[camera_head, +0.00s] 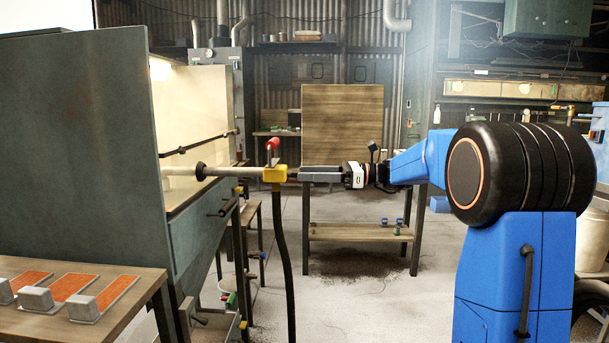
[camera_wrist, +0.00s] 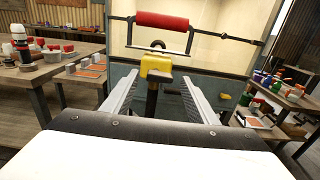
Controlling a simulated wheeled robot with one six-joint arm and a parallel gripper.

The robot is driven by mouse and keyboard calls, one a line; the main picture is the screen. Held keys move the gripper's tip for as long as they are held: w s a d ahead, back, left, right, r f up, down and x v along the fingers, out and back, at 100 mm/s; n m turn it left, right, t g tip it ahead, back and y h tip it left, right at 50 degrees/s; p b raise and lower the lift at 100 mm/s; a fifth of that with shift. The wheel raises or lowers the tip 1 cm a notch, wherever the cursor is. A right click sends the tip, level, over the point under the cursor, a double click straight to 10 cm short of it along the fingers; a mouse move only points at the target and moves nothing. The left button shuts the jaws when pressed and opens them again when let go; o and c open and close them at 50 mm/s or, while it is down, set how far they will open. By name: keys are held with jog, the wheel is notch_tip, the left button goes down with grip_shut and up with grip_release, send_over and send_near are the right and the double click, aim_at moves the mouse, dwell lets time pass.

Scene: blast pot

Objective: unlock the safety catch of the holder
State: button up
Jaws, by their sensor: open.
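The holder is a yellow block (camera_head: 274,174) on a pale rod that runs through a black collar into the cabinet. A red grip (camera_head: 272,144) on a thin grey bracket stands up above the block; I take it for the safety catch. In the wrist view the yellow block (camera_wrist: 156,66) is ahead, near the fingertips, and the red grip (camera_wrist: 162,19) lies crosswise above it. My gripper (camera_head: 293,176) comes level from the right, its fingers apart and empty, also in the wrist view (camera_wrist: 160,76). Whether the fingertips touch the block I cannot tell.
A black hose (camera_head: 281,245) hangs from the block to the floor. The grey cabinet (camera_head: 95,140) stands left, with a bench (camera_head: 110,318) in front. A wooden table (camera_head: 350,233) with an upright board stands behind my arm. Open floor lies below my gripper.

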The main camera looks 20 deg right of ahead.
jog(key=shift+x, duration=0.85)
jog(key=c, duration=1.1)
jog(key=shift+o, duration=0.2)
jog(key=shift+n, duration=0.3)
jog(key=shift+s+a+r+n, duration=0.1)
jog(key=shift+s+n, duration=0.05)
jog(key=shift+n, duration=2.7)
jog(key=shift+s+d+r+n, duration=0.1)
jog(key=shift+s+r+n, duration=0.05)
jog(key=shift+n, duration=2.75)
jog(key=shift+s+a+r+n, duration=0.1)
jog(key=shift+n, duration=2.75)
